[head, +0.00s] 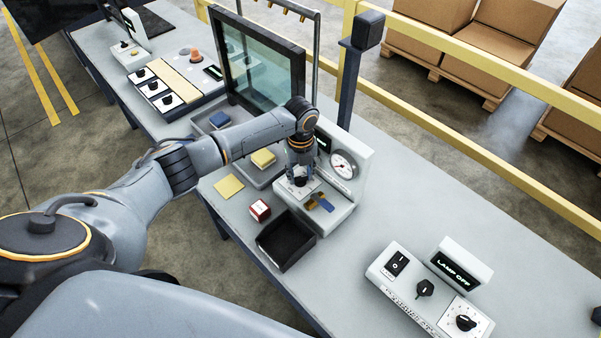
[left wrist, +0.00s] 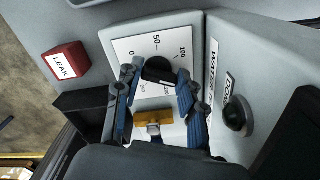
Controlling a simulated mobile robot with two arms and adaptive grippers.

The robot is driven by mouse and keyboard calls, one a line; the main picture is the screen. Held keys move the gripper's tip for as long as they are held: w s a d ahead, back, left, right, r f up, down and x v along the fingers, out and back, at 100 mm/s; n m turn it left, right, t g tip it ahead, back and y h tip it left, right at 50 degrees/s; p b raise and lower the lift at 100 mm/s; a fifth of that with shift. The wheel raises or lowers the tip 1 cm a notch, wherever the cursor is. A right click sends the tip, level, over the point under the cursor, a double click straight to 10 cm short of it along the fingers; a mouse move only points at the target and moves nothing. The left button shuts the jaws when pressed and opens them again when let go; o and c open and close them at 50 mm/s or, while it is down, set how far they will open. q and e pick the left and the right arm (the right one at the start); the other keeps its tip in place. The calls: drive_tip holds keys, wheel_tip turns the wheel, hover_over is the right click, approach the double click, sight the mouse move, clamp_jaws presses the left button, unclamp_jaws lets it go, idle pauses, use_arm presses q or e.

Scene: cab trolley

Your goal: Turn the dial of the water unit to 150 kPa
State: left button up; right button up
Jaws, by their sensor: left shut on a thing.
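The water unit (head: 343,190) is a pale box on the bench with a round gauge (head: 343,163) on its upright face. Its dial (left wrist: 158,69) is a black knob on a white scale plate (left wrist: 128,48); 0, 50 and 100 are legible in the left wrist view. My left gripper (head: 299,181) reaches down over the plate and is shut on the dial, one finger on each side. The fingers hide part of the scale, so I cannot tell the dial's setting. The gauge reading is too small to tell. My right gripper is not in view.
A brass fitting (left wrist: 153,117) sits just below the dial. A red LEAK block (head: 259,210) and a black open tray (head: 285,240) stand beside the unit. A lamp panel (head: 430,290) is at the right. Bare bench lies between.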

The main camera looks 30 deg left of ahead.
sight(301, 176)
use_arm(q)
drive_tip(key=o, duration=1.2)
drive_tip(key=shift+c, duration=0.2)
wheel_tip(301, 176, up, 12)
